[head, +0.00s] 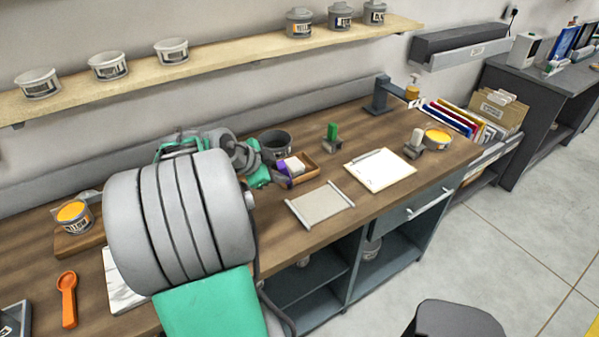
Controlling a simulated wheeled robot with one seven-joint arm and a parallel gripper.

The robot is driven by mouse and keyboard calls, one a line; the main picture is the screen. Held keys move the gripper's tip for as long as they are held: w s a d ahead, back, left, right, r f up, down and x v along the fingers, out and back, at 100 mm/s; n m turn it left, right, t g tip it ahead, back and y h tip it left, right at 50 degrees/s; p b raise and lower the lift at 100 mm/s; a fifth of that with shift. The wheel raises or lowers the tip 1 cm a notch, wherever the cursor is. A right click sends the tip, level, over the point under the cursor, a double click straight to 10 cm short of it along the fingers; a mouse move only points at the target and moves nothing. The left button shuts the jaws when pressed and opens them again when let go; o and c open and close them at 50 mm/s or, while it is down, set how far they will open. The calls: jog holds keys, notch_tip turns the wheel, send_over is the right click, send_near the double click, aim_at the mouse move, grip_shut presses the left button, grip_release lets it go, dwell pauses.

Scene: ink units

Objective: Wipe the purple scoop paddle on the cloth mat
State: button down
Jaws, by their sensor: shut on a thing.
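My gripper (264,174) is over the back middle of the wooden workbench, partly hidden behind my own arm. It is shut on the purple scoop paddle (284,170), of which only a small purple part shows beside the green fingers. The rest of the paddle is hidden. A flat grey mat with pale bars along two edges, which looks like the cloth mat (320,204), lies on the bench to the right of and nearer than the gripper. The paddle is apart from this mat.
A small wooden tray (307,173) with a whitish block and a dark pot (275,141) stand close to the gripper. A green-handled stamp (332,133), a white pad (380,171) and a yellow ink tub (437,138) stand farther right. An orange scoop (68,298) lies at left.

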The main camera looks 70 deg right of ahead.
jog(key=shift+m+g+y, duration=0.4)
jog(key=shift+m+g, duration=0.4)
jog(key=shift+m, duration=0.1)
jog(key=s, duration=0.2)
jog(key=s+d, duration=0.1)
jog(key=s, duration=0.2)
jog(key=shift+s+d, duration=0.3)
jog(key=shift+d, duration=0.05)
